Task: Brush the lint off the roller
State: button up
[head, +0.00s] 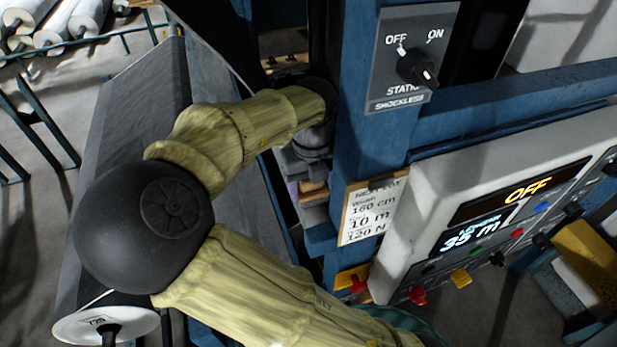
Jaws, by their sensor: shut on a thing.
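My arm reaches up from the bottom across the large grey roll, and its dark wrist end (318,95) passes behind a blue post. My gripper is hidden there, so neither its jaws nor anything in them shows. The large grey roll (130,130) runs down the left side, with a white end disc (80,326) at the bottom left. My arm covers part of it. I cannot pick out a brush or any lint, and I cannot tell which surface is the roller to be brushed.
A blue post (360,135) carries a static switch (415,68) marked OFF and ON. Below hangs a lot card (372,212). A white control panel (415,230) at right reads OFF and 35 m. White rolls (45,30) lie on a rack at top left.

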jog(key=shift+s, duration=0.1)
jog(key=shift+r, duration=3)
jog(key=shift+r, duration=1.5)
jog(key=shift+f, duration=0.2)
jog(key=shift+f+b, duration=1.35)
jog(key=shift+f, duration=2)
jog(key=shift+f+b, duration=0.35)
jog(key=shift+f, duration=0.6)
